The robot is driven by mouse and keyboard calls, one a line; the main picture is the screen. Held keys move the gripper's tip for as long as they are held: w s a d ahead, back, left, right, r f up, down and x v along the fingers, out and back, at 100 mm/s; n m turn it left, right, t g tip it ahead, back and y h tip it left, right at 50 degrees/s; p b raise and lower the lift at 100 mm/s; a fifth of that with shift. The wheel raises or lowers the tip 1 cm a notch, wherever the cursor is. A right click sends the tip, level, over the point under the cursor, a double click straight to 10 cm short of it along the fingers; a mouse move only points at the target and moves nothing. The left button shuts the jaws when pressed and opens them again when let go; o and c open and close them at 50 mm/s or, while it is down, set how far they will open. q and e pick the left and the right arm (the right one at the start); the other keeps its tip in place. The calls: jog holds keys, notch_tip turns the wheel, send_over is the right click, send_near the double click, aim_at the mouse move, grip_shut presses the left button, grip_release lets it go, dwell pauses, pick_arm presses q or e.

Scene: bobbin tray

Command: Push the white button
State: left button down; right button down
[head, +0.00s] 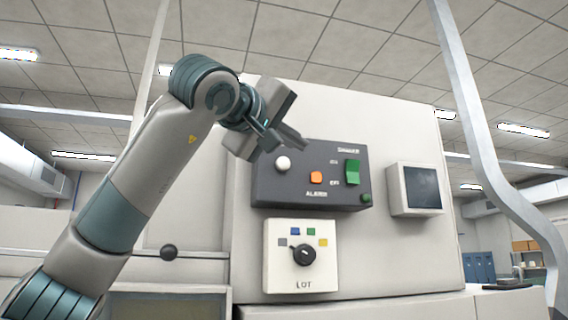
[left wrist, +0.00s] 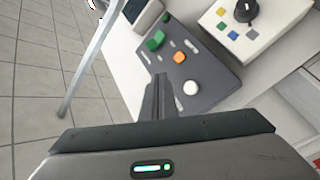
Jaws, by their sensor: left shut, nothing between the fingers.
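The white button (head: 283,163) is a round knob at the left end of a dark grey control panel (head: 335,195). It also shows in the left wrist view (left wrist: 190,88), just right of the fingertips. My left gripper (head: 302,142) is shut and empty, in front of the panel's upper left edge. In the head view its fingertips appear above and to the right of the white button. In the left wrist view the shut fingers (left wrist: 158,80) point at the panel; I see no contact with the button. My right gripper is not in view.
The same panel has an orange button (head: 316,177), a green rocker switch (head: 352,172) and a small green button (head: 366,198). Below is a white box with a black dial (head: 304,255). A dark screen (head: 420,188) is at the right. A slanted metal post (head: 480,140) stands further right.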

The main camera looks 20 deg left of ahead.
aim_at(283, 157)
pick_arm(q)
jog(key=shift+w+a+p, duration=0.5)
jog(key=shift+w+a, duration=0.3)
jog(key=shift+w, duration=0.4)
jog(key=shift+w+a+p, duration=0.55)
jog(key=shift+w+a, duration=0.3)
jog(key=shift+w, duration=0.35)
jog(key=shift+w+a+p, duration=0.5)
jog(key=shift+w+a, duration=0.3)
jog(key=shift+w, duration=0.4)
jog(key=shift+w+a, duration=0.1)
jog(key=shift+w, duration=0.1)
jog(key=shift+w+a+p, duration=0.4)
jog(key=shift+w+p, duration=0.15)
jog(key=shift+p, duration=0.1)
dwell(0.5)
jog(key=shift+s+d, duration=0.1)
dwell(0.4)
jog(key=shift+s+d+f+b, duration=0.1)
jog(key=shift+s+d+b, duration=0.15)
jog(key=shift+s+b, duration=0.15)
jog(key=shift+s+d, duration=0.2)
jog(key=shift+s, duration=0.05)
